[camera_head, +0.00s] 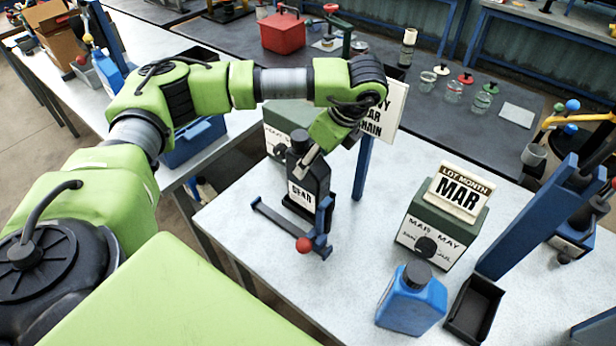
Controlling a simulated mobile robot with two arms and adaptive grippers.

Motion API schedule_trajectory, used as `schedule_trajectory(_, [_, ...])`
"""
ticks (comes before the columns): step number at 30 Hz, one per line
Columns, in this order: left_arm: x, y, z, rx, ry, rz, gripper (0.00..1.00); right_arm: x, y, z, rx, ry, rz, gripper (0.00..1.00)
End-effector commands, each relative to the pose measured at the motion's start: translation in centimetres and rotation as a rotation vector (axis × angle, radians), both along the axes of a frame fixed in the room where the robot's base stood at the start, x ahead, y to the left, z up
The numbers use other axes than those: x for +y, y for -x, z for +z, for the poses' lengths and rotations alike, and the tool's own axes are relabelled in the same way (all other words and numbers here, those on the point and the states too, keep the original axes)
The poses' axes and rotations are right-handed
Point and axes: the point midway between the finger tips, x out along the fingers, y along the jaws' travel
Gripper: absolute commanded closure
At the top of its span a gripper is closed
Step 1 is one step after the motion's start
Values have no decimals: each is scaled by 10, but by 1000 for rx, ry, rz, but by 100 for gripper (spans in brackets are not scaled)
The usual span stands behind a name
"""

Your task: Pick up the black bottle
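The black bottle (315,176) stands upright on the pale table left of centre, with a dark cap and a white label that seems to read "GEAR". A blue bracket with a red ball knob (304,244) is at its base. My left arm comes in from the left and bends down over the bottle. My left gripper (308,162) is at the bottle's upper part, just under the cap. Its fingers are mostly hidden by the arm and bottle, so I cannot tell whether they grip it. My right gripper is not in view.
A blue bottle (411,300) with a black cap stands at the front right, next to a black tray (473,309). Behind it is a green box (438,232) with a "MAR" sign. A blue post (362,165) holds a sign behind the black bottle. The table's front middle is clear.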

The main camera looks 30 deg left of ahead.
Motion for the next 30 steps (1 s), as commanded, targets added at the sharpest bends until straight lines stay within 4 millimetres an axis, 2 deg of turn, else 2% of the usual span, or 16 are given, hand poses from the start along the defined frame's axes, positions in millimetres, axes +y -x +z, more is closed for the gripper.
schedule_trajectory(3, [4,1,-6,4,0,2,42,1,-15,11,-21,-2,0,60])
schedule_trajectory(6, [10,0,-16,5,-1,2,42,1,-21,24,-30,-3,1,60])
schedule_trajectory(12, [19,-1,-43,3,0,2,42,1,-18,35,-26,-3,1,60])
schedule_trajectory(20, [20,-2,-49,1,1,0,42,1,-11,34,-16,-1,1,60])
schedule_trajectory(21, [20,-2,-49,1,1,0,44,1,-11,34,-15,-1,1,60])
schedule_trajectory(27, [20,-2,-49,1,1,0,96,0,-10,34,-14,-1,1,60])
schedule_trajectory(28, [20,-2,-49,1,1,0,100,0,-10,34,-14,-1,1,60])
schedule_trajectory(30, [20,-3,-47,-4,0,1,100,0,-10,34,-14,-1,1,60])
